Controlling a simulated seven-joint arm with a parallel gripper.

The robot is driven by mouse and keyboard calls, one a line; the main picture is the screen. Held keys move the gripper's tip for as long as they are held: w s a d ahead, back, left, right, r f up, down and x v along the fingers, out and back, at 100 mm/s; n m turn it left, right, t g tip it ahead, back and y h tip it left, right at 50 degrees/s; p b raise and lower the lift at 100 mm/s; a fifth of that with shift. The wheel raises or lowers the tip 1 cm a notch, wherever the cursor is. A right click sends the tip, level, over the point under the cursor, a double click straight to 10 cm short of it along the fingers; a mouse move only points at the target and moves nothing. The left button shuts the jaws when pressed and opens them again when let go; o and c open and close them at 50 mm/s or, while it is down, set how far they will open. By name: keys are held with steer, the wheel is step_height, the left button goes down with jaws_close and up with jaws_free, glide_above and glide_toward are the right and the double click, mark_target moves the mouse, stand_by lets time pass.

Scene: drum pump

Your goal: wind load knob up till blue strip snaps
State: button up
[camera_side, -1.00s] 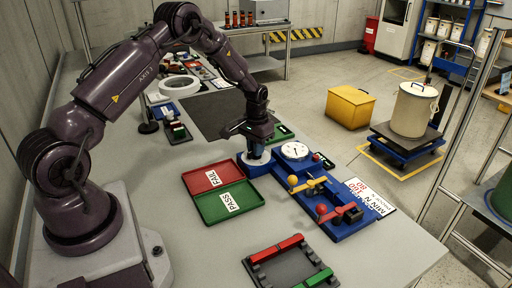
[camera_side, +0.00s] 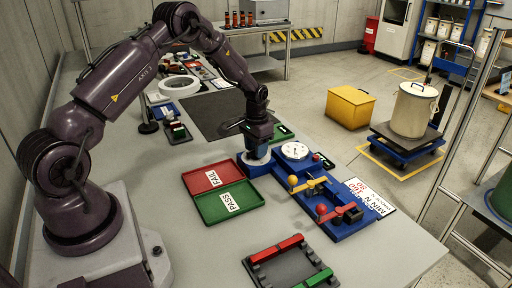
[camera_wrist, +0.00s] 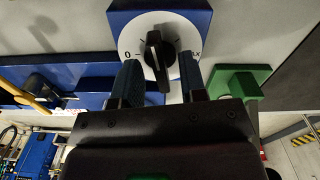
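The load knob (camera_wrist: 157,52) is black and sits on a white round dial marked from 0 to MAX on a blue block (camera_wrist: 198,18). Its bar stands close to upright in the wrist view. My gripper (camera_wrist: 162,78) has one finger on each side of the knob, with gaps visible between fingers and knob, so it looks open. In the side view my gripper (camera_side: 258,148) points down over the dial at the left end of the blue fixture (camera_side: 345,229). The fixture bears a round gauge (camera_side: 295,150), a yellow ball (camera_side: 293,180) and a red ball (camera_side: 322,209). I cannot make out the blue strip.
A red FAIL tray (camera_side: 197,182) and a green PASS tray (camera_side: 212,213) lie left of the fixture. A dark rack (camera_side: 290,268) with red and green pieces is in front. A printed card (camera_side: 372,197) lies to the right. A green block (camera_wrist: 238,84) is near the right finger.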

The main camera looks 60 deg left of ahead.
step_height(320, 180, up, 13)
stand_by(0.7)
steer(key=shift+f, duration=0.1)
step_height(320, 180, down, 13)
steer(key=shift+r, duration=0.1)
stand_by(0.6)
jaws_close()
